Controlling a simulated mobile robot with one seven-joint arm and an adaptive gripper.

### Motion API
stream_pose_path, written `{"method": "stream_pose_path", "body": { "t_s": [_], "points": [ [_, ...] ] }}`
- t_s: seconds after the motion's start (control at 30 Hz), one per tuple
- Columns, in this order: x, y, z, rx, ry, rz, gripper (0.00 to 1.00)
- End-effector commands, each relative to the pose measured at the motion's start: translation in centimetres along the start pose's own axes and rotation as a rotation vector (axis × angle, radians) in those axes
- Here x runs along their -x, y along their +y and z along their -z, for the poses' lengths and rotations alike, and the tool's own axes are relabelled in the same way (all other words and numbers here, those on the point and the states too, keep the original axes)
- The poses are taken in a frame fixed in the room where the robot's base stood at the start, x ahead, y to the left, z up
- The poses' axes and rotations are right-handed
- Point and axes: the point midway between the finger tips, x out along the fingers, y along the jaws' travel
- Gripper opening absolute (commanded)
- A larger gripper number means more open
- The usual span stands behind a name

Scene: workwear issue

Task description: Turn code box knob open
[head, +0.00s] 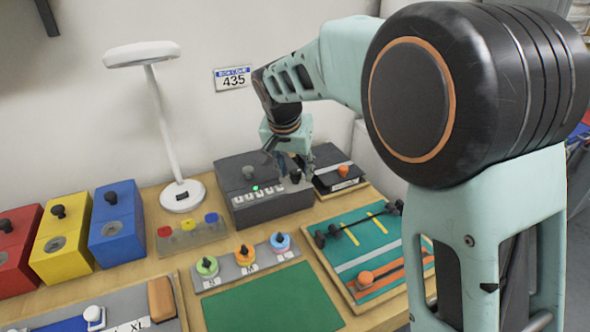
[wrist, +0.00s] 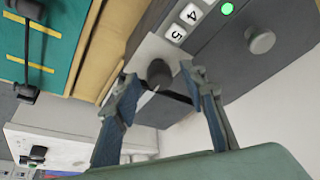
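The dark grey code box (head: 268,208) stands on the table against the wall, with a row of white number keys and a lit green lamp (head: 255,188). The lamp also shows in the wrist view (wrist: 227,9). A round grey knob (head: 248,172) sits on its top, also in the wrist view (wrist: 261,40). A black knob (head: 295,176) is at the box's right end. My gripper (head: 286,170) is over that end, pointing down. In the wrist view my gripper (wrist: 160,88) is open, its fingers apart on either side of the black knob (wrist: 160,73); contact is unclear.
A wall sign (head: 234,79) reads 435. A black case (head: 338,175) stands close right of the box. A white lamp (head: 183,195) and blue box (head: 117,222) are left. Coloured knobs (head: 245,256) and a green board (head: 372,250) with black bars lie in front.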

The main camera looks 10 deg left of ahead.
Motion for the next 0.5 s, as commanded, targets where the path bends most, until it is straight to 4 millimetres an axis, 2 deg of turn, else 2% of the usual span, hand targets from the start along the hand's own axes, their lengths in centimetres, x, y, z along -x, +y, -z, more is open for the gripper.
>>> {"method": "stream_pose_path", "body": {
  "t_s": [0.17, 0.27, 0.5],
  "points": [
    [0.1, 0.0, 0.0, 0.000, 0.000, 0.000, 0.39],
    [0.8, 0.0, 0.1, 0.000, 0.002, 0.001, 0.39],
    [5.5, -0.1, 0.1, 0.000, 0.004, 0.004, 0.39]
  ]
}}
